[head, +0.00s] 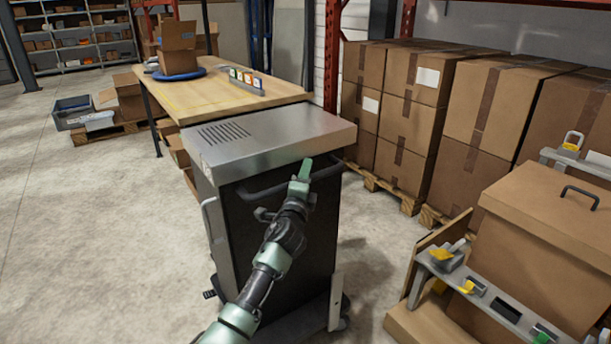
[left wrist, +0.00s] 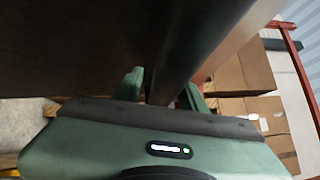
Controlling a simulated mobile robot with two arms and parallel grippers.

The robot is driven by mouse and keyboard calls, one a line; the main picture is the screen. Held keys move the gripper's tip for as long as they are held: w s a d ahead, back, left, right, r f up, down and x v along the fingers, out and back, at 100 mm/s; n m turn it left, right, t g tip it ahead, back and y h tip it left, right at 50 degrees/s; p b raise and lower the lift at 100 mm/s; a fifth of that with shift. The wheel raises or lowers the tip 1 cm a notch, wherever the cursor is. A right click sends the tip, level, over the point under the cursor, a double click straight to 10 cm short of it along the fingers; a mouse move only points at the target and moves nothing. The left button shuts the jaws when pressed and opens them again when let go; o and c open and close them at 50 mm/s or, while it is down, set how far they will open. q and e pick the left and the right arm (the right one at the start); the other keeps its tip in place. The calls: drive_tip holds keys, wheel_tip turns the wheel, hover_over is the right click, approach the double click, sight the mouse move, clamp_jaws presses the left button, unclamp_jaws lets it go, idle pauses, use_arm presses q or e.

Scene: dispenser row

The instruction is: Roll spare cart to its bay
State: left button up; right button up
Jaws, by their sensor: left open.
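The cart (head: 268,137) is a cabinet with a brushed metal top, a vented patch and a dark front panel, standing on casters on the floor. A dark bar handle (head: 258,188) runs across its front under the top. My left gripper (head: 303,178) is at the right part of this handle, open. In the left wrist view, its two green fingers (left wrist: 162,92) stand on either side of a dark bar that looks like the handle; I cannot tell whether they touch it. My right gripper is not in view. I cannot make out a marked bay.
A wooden workbench (head: 215,94) with a carton on a blue turntable stands right behind the cart. Stacked cartons on pallets (head: 415,95) line the right. A rack with a large box (head: 555,235) is at the near right. Open concrete floor (head: 85,220) lies to the left.

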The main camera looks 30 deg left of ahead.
use_arm(q)
clamp_jaws()
drive_tip(key=shift+f, duration=0.1)
idle(1.2)
